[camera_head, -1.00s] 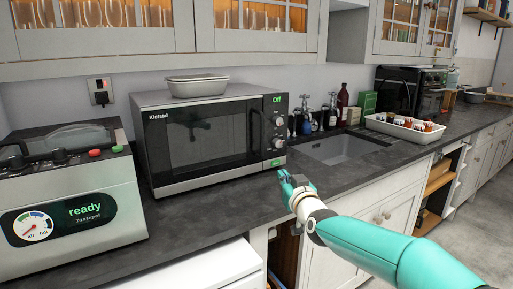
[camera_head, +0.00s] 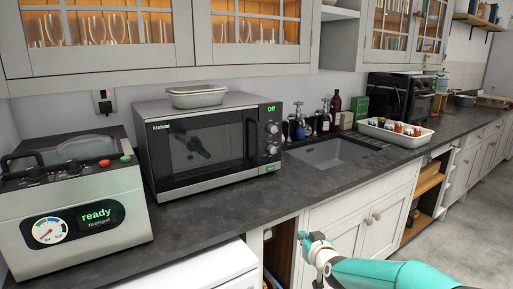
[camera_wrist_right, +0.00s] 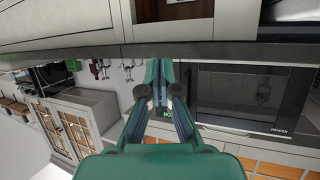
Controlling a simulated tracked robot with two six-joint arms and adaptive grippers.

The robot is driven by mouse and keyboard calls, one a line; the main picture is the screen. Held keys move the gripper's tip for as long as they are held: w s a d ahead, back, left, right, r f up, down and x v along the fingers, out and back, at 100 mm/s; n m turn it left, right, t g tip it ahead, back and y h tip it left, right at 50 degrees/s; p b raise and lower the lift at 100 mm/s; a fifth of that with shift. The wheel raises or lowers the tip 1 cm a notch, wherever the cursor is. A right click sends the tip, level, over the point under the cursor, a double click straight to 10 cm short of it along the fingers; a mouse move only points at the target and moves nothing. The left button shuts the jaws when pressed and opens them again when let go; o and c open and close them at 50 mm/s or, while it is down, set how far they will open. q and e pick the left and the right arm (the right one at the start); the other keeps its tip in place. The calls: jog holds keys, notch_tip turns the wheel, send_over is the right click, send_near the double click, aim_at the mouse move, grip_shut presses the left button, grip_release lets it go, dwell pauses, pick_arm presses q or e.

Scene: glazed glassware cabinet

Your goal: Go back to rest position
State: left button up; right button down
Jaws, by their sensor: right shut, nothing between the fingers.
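My right gripper (camera_head: 312,240) is low in front of the counter edge in the camera_head view, with the teal arm coming in from the lower right. It is shut and empty. In the right wrist view its two fingers (camera_wrist_right: 159,75) are together at the middle, and the scene there appears upside down. The microwave (camera_head: 208,150) stands on the counter, door closed, its display reading Off. My left gripper is not in view.
The dark counter (camera_head: 190,232) runs across with its front edge above the gripper. A vacuum sealer (camera_head: 80,190) stands left; a sink (camera_head: 330,153) and a tray of jars (camera_head: 395,140) lie right. Glazed wall cabinets (camera_head: 262,40) hang above. Open floor (camera_head: 470,215) is at right.

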jog(key=s+d+f+m+g+p, duration=0.15)
jog(key=s+f+g+p, duration=0.35)
jog(key=s+f, duration=1.25)
jog(key=s+a+f+m+g, duration=0.1)
jog(key=s+f+g, duration=0.1)
jog(key=s, duration=0.7)
jog(key=s+a+f+g+y, duration=0.1)
jog(key=s+f+g, duration=0.2)
jog(key=s, duration=0.6)
jog(key=s+a+f+m+g, duration=0.1)
jog(key=s+f+g, duration=0.2)
jog(key=s, duration=0.6)
jog(key=shift+a+f+m, duration=0.2)
jog(key=shift+f+m, duration=0.05)
jog(key=shift+m, duration=0.1)
